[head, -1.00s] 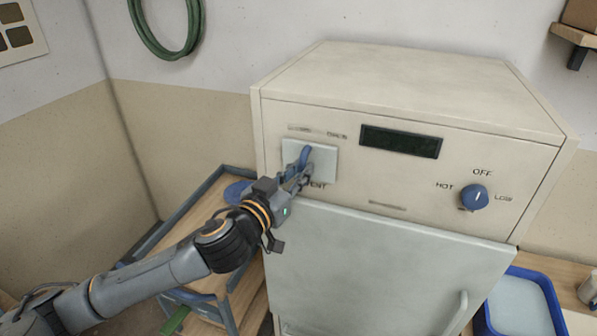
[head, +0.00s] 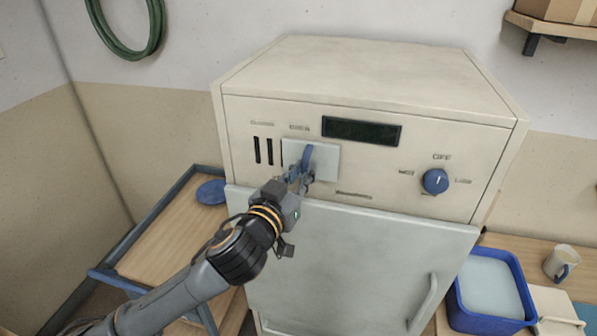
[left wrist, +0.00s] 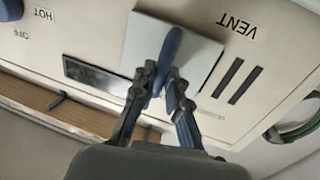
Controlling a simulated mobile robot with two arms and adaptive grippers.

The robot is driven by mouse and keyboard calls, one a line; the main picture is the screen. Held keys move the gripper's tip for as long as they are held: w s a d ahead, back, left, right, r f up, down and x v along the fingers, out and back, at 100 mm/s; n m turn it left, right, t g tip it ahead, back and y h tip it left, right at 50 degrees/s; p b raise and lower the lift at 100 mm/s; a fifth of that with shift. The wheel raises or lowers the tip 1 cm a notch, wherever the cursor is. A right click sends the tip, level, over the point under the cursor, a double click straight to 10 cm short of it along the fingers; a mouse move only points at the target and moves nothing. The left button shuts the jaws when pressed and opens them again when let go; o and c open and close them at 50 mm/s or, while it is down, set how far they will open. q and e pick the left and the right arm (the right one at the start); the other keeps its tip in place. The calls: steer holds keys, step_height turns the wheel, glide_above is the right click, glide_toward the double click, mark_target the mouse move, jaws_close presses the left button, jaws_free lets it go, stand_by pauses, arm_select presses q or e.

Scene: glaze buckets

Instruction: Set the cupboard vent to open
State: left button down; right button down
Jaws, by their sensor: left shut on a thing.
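The cupboard (head: 370,72) is a cream cabinet with a pale door. The vent's light grey sliding plate (head: 327,163) is on its front panel at upper left. Two dark vent slots (head: 263,151) show uncovered left of the plate in the head view; they also show in the left wrist view (left wrist: 237,81), beside the VENT label (left wrist: 237,23). My left gripper (head: 301,172) is shut on the plate's blue handle (head: 308,155). The handle stands between the fingers in the left wrist view (left wrist: 168,52). My right gripper is not in view.
A blue dial (head: 435,181) and a dark display (head: 361,131) are on the same panel. A wooden trolley (head: 165,240) with a blue lid-like disc (head: 211,192) stands left. A blue tub (head: 492,287) and a mug (head: 562,262) are at right.

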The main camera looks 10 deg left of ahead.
arm_select(q)
steer(key=c, duration=1.3)
jaws_free()
steer(key=shift+d, duration=0.2)
steer(key=shift+c, duration=0.2)
steer(key=v, duration=0.7)
steer(key=shift+s, duration=0.25)
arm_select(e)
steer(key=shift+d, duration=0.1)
